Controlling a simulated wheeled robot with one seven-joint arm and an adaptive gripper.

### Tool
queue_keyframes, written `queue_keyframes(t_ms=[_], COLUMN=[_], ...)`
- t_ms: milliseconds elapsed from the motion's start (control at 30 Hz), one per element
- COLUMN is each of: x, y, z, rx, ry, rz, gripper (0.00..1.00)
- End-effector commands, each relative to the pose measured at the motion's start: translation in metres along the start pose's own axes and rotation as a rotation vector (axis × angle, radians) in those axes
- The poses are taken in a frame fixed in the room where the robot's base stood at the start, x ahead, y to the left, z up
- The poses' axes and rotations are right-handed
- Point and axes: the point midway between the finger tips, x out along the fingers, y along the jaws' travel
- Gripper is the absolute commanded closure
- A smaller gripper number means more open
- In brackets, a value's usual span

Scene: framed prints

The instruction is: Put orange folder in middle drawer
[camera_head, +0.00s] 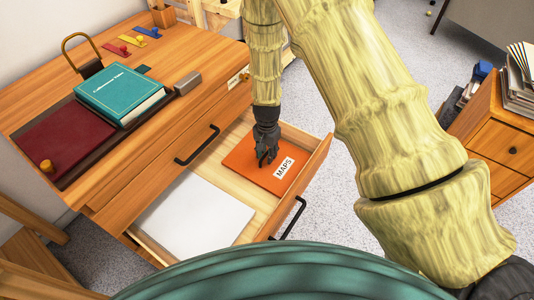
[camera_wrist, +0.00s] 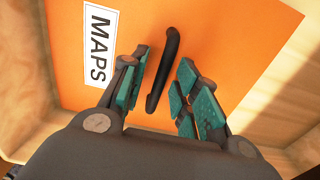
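The orange folder (camera_head: 257,165) with a white "MAPS" label lies flat in the right part of the open drawer (camera_head: 313,165), beside a white sheet or stack. The wrist view shows the folder (camera_wrist: 215,30) below my gripper (camera_wrist: 158,72), with a dark curved handle (camera_wrist: 168,62) on or just above its face. My gripper (camera_head: 267,158) is over the folder with its fingers apart, one on each side of that handle. I see a gap between the handle and the right finger; contact with the left finger is unclear.
The white sheet or stack (camera_head: 195,212) fills the drawer's left part. A closed drawer with a black handle (camera_head: 197,146) is above. On the desk (camera_head: 190,50) are a teal book (camera_head: 120,92) and a dark red folder (camera_head: 68,140). A wooden cabinet (camera_head: 490,135) stands at right.

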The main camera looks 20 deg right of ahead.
Motion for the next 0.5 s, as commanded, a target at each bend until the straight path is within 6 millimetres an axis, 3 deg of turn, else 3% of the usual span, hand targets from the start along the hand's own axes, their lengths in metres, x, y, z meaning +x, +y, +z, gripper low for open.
queue_keyframes(t_ms=[500], x=[-0.091], y=[0.000], z=[0.000], rx=[0.000], ry=[0.002], rz=[-0.001], gripper=[0.69])
